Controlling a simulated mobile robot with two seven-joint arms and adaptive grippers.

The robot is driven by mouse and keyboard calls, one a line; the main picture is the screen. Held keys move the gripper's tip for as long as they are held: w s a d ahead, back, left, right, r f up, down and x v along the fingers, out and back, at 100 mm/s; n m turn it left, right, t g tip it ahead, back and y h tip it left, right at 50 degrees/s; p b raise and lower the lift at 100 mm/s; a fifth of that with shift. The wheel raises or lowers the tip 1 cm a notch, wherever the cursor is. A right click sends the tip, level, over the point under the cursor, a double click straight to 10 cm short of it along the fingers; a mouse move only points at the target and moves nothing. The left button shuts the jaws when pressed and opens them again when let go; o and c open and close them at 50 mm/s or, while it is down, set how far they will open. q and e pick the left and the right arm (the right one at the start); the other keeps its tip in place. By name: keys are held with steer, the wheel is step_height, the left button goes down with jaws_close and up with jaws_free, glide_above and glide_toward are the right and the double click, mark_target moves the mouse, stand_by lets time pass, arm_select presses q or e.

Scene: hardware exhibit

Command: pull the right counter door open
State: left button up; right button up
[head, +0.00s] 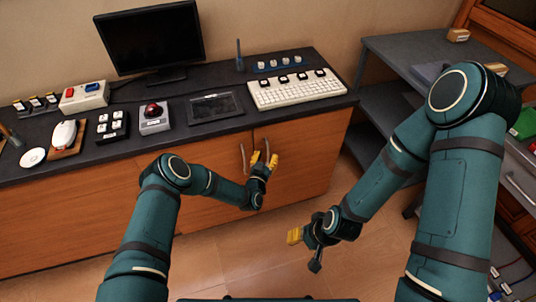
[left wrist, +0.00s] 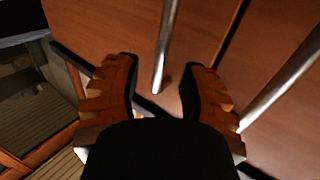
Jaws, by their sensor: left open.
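The right counter door (head: 312,165) is an orange-brown wood panel that looks closed. Its metal bar handle (head: 267,147) stands near the gap between the two doors. My left gripper (head: 264,161), with yellow fingers, is open in front of this handle. In the left wrist view, the lower end of the handle (left wrist: 165,50) lies between the spread fingertips (left wrist: 163,85), with space on both sides; I cannot tell how deep it sits. The left door's handle (head: 243,157) is just left of the gripper. My right gripper (head: 296,236) hangs low over the floor, away from the door; its jaw opening is unclear.
The dark countertop (head: 225,120) holds a monitor (head: 150,38), a keyboard (head: 296,89), a tablet (head: 215,106) and several small devices. A grey shelf unit (head: 400,50) stands at the right. Tiled floor (head: 240,262) is open in front of the doors.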

arm_select(q)
steer(key=shift+x, duration=1.4)
steer(key=shift+o, duration=0.2)
jaws_close()
steer(key=shift+s, duration=0.15)
